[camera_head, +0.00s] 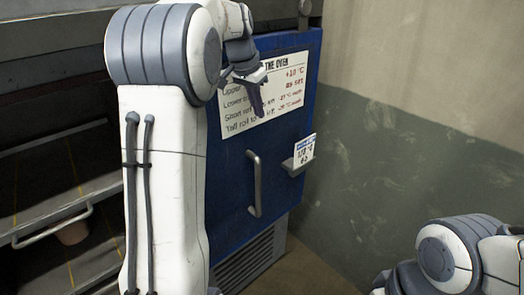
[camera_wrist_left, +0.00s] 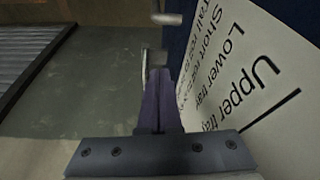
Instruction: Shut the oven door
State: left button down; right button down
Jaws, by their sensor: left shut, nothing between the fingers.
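A blue oven door (camera_head: 228,185) stands in the middle of the head view, with a vertical metal handle (camera_head: 254,184) on its lower part. A white notice (camera_head: 285,98) about the oven is on its upper part. I cannot tell for sure how far the door stands open. My left gripper (camera_head: 257,103) is shut and empty, in front of the notice; contact cannot be told. In the left wrist view its closed fingers (camera_wrist_left: 158,105) are beside the notice (camera_wrist_left: 245,65). My left arm hides the door's left part. My right gripper is out of view.
A small bracket with a label (camera_head: 304,151) sticks out right of the handle. Metal shelves (camera_head: 60,165) with a rail are at the left. A grille (camera_head: 248,264) is below the door. A green and cream wall (camera_head: 400,150) stands at the right.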

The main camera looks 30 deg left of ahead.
pick_arm(q)
jog(key=p, duration=0.4)
send_near(261, 153)
jog(key=w+d+f, duration=0.1)
jog(key=d+f, duration=0.3)
jog(key=f, duration=0.1)
jog(key=s+p, duration=0.1)
jog(key=s, duration=0.2)
jog(key=shift+s+a+r, duration=0.1)
jog(key=shift+s+a, duration=0.1)
jog(key=shift+s, duration=0.1)
